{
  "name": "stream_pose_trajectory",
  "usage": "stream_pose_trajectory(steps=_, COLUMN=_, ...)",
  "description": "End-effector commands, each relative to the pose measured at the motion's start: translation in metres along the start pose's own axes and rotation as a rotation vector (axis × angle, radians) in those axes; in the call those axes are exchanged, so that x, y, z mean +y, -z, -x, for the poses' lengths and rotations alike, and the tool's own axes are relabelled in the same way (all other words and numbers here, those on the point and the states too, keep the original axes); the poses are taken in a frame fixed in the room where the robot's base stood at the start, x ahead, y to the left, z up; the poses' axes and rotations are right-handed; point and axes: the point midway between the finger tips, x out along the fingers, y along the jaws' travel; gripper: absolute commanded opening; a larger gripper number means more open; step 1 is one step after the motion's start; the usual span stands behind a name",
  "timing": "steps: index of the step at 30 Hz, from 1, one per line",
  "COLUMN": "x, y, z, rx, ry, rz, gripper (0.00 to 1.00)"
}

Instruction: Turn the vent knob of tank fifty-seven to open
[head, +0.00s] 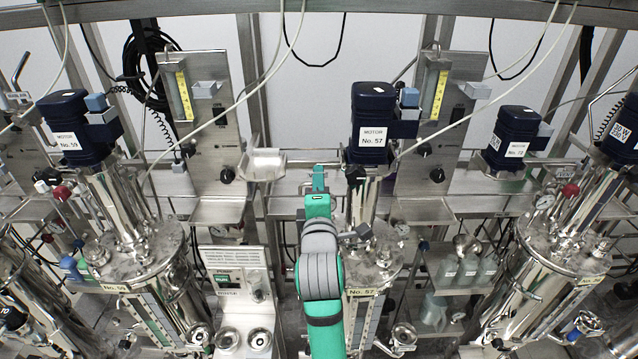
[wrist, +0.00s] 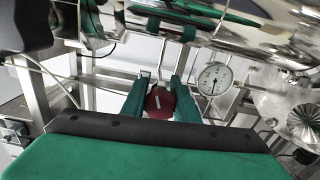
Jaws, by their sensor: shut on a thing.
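Tank fifty-seven (head: 385,262) is the steel vessel at the middle of the head view, with a "No. 57" label and a dark blue motor (head: 373,112) above it. Its red knob (wrist: 160,103) shows in the wrist view, with a short, nearly upright white mark on its face. My gripper (wrist: 160,100) has one green finger on each side of the knob and is shut on it. In the head view my green and grey arm covers the knob and part of the tank's left side.
A round pressure gauge (wrist: 214,79) sits close to the right of the fingers. Tank fifty-nine (head: 145,260) stands at the left and another tank (head: 560,250) at the right. A steel tray (head: 263,164) is just left of my gripper.

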Motion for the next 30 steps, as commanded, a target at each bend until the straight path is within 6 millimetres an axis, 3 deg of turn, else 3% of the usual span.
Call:
stream_pose_trajectory(steps=7, x=-0.001, y=0.002, z=0.000, rx=0.004, ry=0.002, rz=-0.001, gripper=0.04)
stream_pose_trajectory(steps=8, x=-0.001, y=0.002, z=0.000, rx=0.004, ry=0.002, rz=-0.001, gripper=0.29)
stream_pose_trajectory(steps=10, x=-0.001, y=0.002, z=0.000, rx=0.003, ry=0.002, rz=-0.001, gripper=0.46)
stream_pose_trajectory(steps=22, x=-0.001, y=0.001, z=0.006, rx=0.001, ry=0.001, rz=-0.002, gripper=0.46)
stream_pose_trajectory(steps=30, x=-0.001, y=0.001, z=0.050, rx=0.001, ry=0.000, rz=-0.003, gripper=0.46)
